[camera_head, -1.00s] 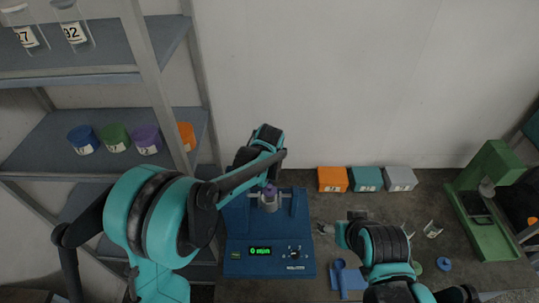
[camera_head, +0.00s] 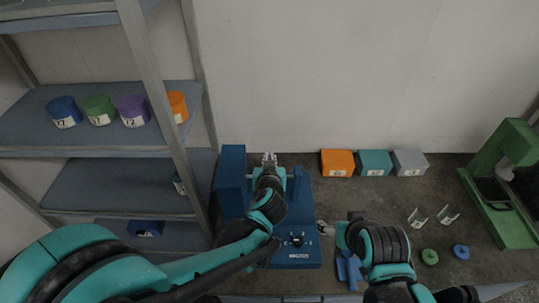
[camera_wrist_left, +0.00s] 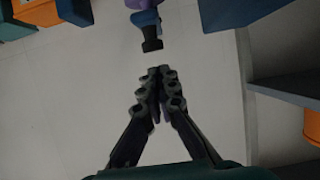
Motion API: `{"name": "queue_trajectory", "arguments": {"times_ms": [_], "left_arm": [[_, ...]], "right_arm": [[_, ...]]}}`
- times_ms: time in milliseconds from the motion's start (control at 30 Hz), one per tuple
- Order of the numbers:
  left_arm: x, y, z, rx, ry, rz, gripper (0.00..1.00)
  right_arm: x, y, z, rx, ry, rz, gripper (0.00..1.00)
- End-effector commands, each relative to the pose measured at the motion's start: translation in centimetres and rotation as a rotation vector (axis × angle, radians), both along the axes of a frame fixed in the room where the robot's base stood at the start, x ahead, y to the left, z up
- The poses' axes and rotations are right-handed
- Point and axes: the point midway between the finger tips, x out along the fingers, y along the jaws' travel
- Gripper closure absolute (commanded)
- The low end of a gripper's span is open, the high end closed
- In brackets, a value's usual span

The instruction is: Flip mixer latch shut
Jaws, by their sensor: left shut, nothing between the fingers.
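The blue mixer (camera_head: 302,252) stands on the table in the head view. My left arm reaches over it and hides its middle and part of its front panel. My left gripper (camera_head: 269,160) is shut and empty over the rear of the mixer. In the left wrist view its shut fingertips (camera_wrist_left: 158,72) point at a dark-tipped piece (camera_wrist_left: 152,44) with blue and purple parts behind it, with a gap between. I cannot tell for sure whether this piece is the latch. My right gripper (camera_head: 325,229) is low, right of the mixer; its jaw state is unclear.
Orange (camera_head: 338,163), teal (camera_head: 375,163) and grey (camera_head: 410,163) boxes line the wall. A green machine (camera_head: 503,185) stands at the right. Two small holders and two round lids lie between. A shelf (camera_head: 60,122) with coloured jars stands at the left.

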Motion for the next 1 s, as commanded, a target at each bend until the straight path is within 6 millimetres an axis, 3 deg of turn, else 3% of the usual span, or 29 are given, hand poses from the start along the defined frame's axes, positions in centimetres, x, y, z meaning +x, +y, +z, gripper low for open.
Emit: {"name": "queue_trajectory", "arguments": {"times_ms": [400, 1000], "left_arm": [[-1.7, 0.0, -2.8, -0.001, 0.003, 0.002, 1.00], [-2.0, 0.1, -3.6, -0.003, 0.007, 0.006, 1.00]], "right_arm": [[0.0, 0.0, -2.4, 0.000, 0.000, 0.000, 0.30], [0.0, 0.0, -3.0, 0.000, 0.000, 0.000, 0.30]]}}
